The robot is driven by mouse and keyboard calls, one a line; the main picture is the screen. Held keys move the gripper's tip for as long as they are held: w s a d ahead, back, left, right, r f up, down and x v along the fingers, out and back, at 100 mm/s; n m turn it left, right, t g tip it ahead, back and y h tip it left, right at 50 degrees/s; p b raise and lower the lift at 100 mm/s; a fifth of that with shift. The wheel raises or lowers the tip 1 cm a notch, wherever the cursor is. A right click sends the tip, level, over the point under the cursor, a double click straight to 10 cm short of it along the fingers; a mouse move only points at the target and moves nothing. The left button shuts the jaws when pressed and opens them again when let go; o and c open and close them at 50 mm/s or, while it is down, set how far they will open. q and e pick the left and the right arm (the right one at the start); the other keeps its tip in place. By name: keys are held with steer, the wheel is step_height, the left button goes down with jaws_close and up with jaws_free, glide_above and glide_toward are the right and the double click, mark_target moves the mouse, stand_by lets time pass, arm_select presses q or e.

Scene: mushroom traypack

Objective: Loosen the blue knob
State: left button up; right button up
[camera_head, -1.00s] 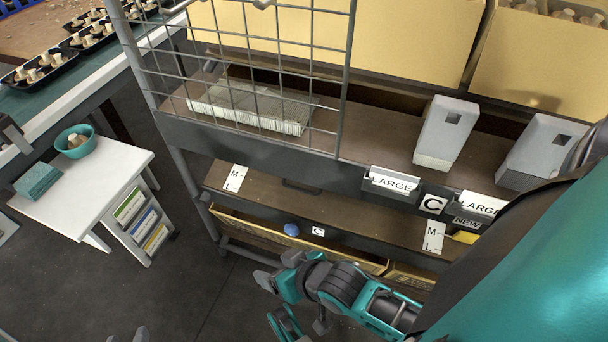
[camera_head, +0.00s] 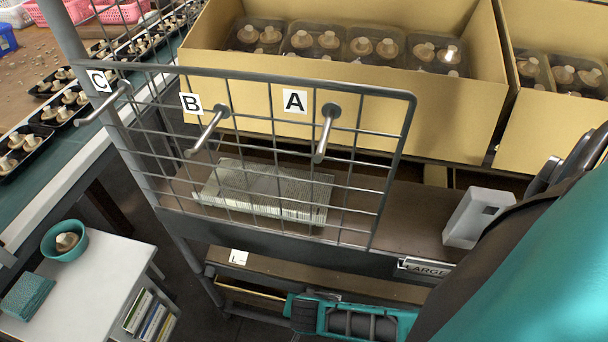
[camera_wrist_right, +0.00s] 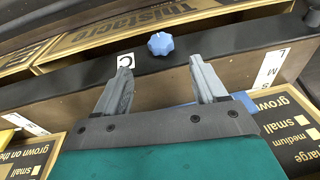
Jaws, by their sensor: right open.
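The blue knob (camera_wrist_right: 161,44) shows in the right wrist view, on the dark front edge of a lower shelf, just right of a white label "C" (camera_wrist_right: 126,61). My right gripper (camera_wrist_right: 158,77) is open and empty. Its two grey fingers point at the shelf edge, with the knob beyond the fingertips and between their lines, apart from both. My left gripper is not in view.
A wire grid (camera_head: 262,140) with pegs labelled A, B and C stands before the upper shelf. Yellow boxes (camera_head: 330,125) of mushroom trays sit above. A white side table (camera_head: 100,275) stands at left. Printed cartons (camera_wrist_right: 295,125) flank my right gripper.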

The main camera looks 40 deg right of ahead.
arm_select(q)
steer(key=b, duration=0.1)
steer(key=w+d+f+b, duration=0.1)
steer(key=b, duration=0.1)
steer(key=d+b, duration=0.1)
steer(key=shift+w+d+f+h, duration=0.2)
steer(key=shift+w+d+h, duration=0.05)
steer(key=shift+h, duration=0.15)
arm_select(e)
steer(key=x, duration=1)
steer(key=shift+w+f, duration=0.15)
steer(key=shift+f, duration=0.15)
steer(key=c, duration=1.1)
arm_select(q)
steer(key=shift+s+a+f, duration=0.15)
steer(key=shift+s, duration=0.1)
arm_select(e)
steer(key=shift+o, duration=0.2)
